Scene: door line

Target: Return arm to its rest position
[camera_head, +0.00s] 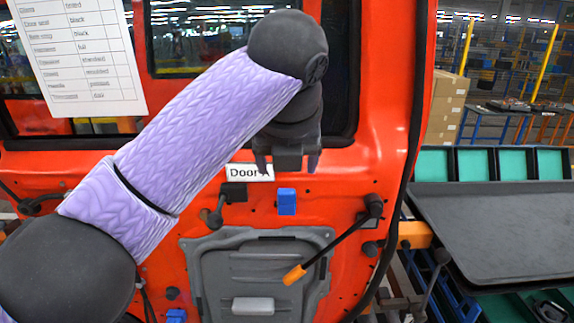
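My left arm comes in from the left in a padded lilac sleeve with dark joints. It is bent, with its wrist hanging down in front of the orange-red door (390,130). My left gripper (287,165) points downward, with its two dark fingers apart and nothing seen between them. It is in front of the door, over the right end of the white "Door" label (243,172) and above a blue clip (287,201). Whether it touches the door cannot be told. My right gripper is not in view.
The door carries a grey panel (210,262), a black rod with an orange tip (294,275), a dark latch part (233,193) and a paper list (85,60). A dark tray (490,225) with teal bins (475,163) stands at right. Cardboard boxes (445,100) are behind.

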